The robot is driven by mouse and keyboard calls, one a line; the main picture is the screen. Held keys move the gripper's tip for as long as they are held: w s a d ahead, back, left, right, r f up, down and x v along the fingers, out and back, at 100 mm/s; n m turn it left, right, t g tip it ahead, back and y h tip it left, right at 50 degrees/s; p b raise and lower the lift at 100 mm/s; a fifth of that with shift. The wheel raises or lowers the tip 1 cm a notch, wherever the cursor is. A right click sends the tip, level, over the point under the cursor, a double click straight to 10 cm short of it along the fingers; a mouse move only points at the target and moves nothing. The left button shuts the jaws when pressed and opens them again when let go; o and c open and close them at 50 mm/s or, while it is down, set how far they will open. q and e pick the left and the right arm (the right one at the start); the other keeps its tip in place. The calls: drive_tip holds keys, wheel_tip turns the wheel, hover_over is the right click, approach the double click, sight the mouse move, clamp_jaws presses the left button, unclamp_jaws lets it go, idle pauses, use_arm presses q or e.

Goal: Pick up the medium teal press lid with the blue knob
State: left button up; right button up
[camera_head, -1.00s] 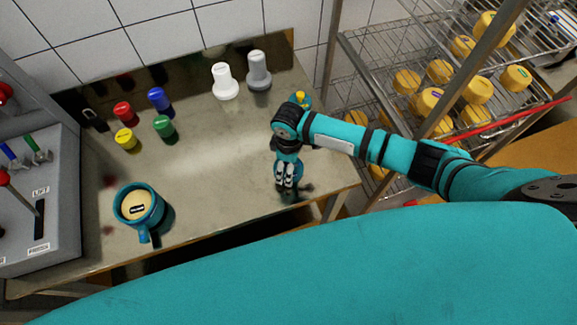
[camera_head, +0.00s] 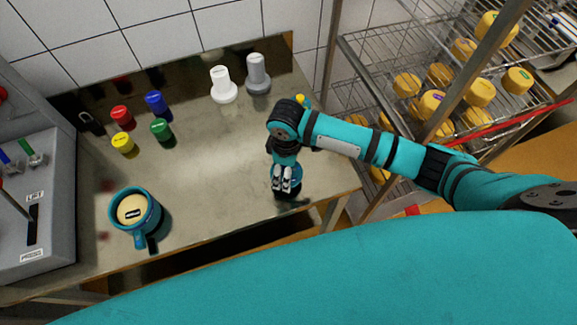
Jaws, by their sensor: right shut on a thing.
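My right gripper (camera_head: 286,188) points down over the table's right front part. Its fingers are close together and shut on a small teal-blue thing (camera_head: 274,182), which fits the teal press lid. The gripper and wrist hide most of it, so its knob and size cannot be made out. A dark patch lies just under the fingertips. A small yellow-topped teal thing (camera_head: 301,101) shows partly behind my right wrist. My left gripper is not in view.
A teal mould (camera_head: 151,221) with a pale, labelled top stands front left. Red, blue, yellow and green stamps (camera_head: 162,129) and white and grey pieces (camera_head: 223,88) stand further back. A control box (camera_head: 45,190) is left; a wire rack with cheeses (camera_head: 407,85) is right. The table's middle is clear.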

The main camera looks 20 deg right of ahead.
drive_tip(key=s+a+b, duration=0.1)
drive_tip(key=s+a, duration=0.2)
drive_tip(key=s, duration=0.3)
drive_tip(key=s+a+r+b, duration=0.1)
drive_tip(key=s+a+b, duration=0.1)
drive_tip(key=s+a, duration=0.2)
drive_tip(key=shift+s+r, duration=0.2)
drive_tip(key=shift+s, duration=0.9)
